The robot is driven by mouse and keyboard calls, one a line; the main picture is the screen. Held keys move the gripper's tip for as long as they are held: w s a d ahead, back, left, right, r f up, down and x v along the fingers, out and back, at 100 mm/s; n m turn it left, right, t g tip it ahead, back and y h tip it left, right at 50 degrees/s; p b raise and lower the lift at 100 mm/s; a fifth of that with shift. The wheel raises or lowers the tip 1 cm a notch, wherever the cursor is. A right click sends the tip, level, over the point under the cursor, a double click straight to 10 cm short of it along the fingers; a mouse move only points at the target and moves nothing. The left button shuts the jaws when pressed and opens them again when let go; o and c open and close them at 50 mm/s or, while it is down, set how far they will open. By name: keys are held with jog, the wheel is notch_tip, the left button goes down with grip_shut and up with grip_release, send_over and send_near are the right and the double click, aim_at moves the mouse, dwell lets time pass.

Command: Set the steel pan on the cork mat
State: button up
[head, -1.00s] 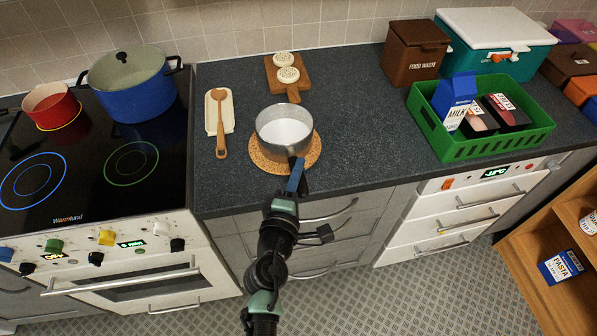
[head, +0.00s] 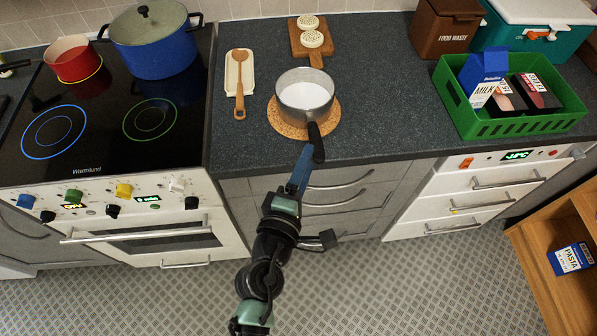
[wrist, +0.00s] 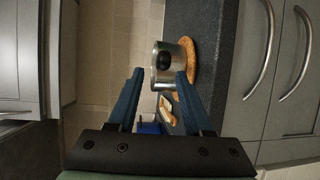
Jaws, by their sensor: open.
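The steel pan (head: 305,93) is a small pot with a white inside and a black handle (head: 316,143) pointing toward me, past the counter's front edge. It stands upright on the round cork mat (head: 279,121), whose rim shows around its base. The wrist view shows the pan (wrist: 170,78) with the handle end facing the camera, and the mat (wrist: 191,58) beneath it. My gripper (head: 303,152) has blue fingers and is just in front of the counter, near the handle. In the wrist view my gripper (wrist: 160,73) is open, with nothing visibly clamped between the fingertips.
The hob with a blue pot (head: 155,50) and a red pot (head: 73,60) is at left. A green crate (head: 520,127) stands at right. Counter between pan and crate is clear.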

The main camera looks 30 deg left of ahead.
jog(key=s, duration=0.4)
jog(key=shift+s+d+r+b, duration=0.2)
jog(key=shift+d+r+b, duration=0.1)
jog(key=shift+b, duration=0.1)
jog(key=w+d+r+m+t+h, duration=0.1)
jog(key=w+d+r+m+t, duration=0.2)
jog(key=r, duration=0.6)
jog(key=w+d+r+m+h, duration=0.25)
jog(key=r+m, duration=0.25)
jog(key=r, duration=0.4)
jog(key=w+d+r+m+t, duration=0.2)
jog(key=w+d+r+m, duration=0.2)
jog(key=r, duration=0.5)
jog(key=s+d+r+m+t, duration=0.1)
jog(key=s+r+m+t, duration=0.1)
jog(key=r, duration=0.7)
jog(key=s+d+r+m+t, duration=0.2)
jog(key=s+r, duration=0.3)
jog(key=r, duration=0.4)
jog(key=s+d+r+m+t, duration=0.2)
jog(key=s+r+m, duration=0.1)
jog(key=r, duration=0.6)
jog(key=shift+s+m+y, duration=0.15)
jog(key=shift+m+y, duration=0.3)
jog(key=shift+m, duration=0.25)
jog(key=shift+a, duration=0.2)
